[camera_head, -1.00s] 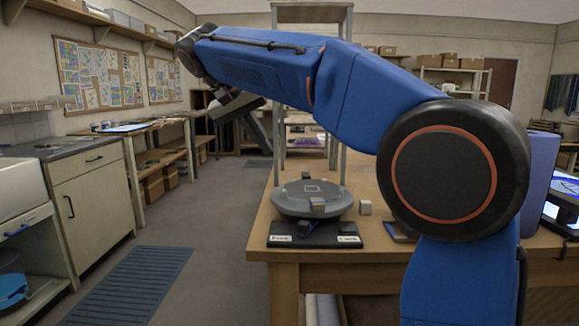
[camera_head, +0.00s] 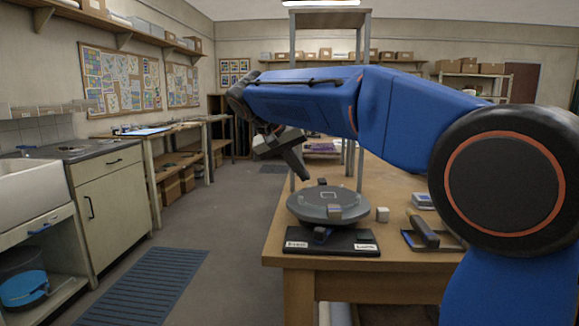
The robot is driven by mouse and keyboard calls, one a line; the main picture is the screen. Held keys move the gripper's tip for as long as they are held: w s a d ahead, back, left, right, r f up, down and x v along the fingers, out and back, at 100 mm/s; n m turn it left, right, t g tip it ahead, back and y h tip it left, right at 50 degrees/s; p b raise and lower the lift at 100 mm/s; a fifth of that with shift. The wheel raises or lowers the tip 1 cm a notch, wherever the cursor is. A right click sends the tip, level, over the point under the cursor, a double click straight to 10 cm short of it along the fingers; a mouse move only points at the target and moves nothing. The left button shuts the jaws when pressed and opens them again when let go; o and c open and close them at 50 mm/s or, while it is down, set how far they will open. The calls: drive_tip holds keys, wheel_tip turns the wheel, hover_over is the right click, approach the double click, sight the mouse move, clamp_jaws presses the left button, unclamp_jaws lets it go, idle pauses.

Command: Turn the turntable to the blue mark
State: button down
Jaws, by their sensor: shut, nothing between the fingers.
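The turntable (camera_head: 309,210) is a grey round disc on a dark base plate (camera_head: 312,240) at the front left corner of the wooden table. A small light block (camera_head: 335,212) sits on its near rim and a small dark block (camera_head: 322,182) on its far side. A blue piece (camera_head: 322,235) shows on the base below the near rim, between two white labels; I cannot read them surely. My gripper (camera_head: 305,176) is shut and empty, pointing down and right near the turntable's far left side. I cannot tell whether it touches the disc.
A pale cube (camera_head: 382,214) stands right of the turntable. A dark tray (camera_head: 455,246) with a dark bar (camera_head: 425,231) lies further right, with a small light device (camera_head: 424,201) behind. A tall frame (camera_head: 294,80) rises behind the turntable. Open floor lies left of the table.

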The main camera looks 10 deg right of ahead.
drive_tip(key=shift+s+d+f, duration=0.1)
drive_tip(key=shift+s+d, duration=0.05)
drive_tip(key=shift+d, duration=0.8)
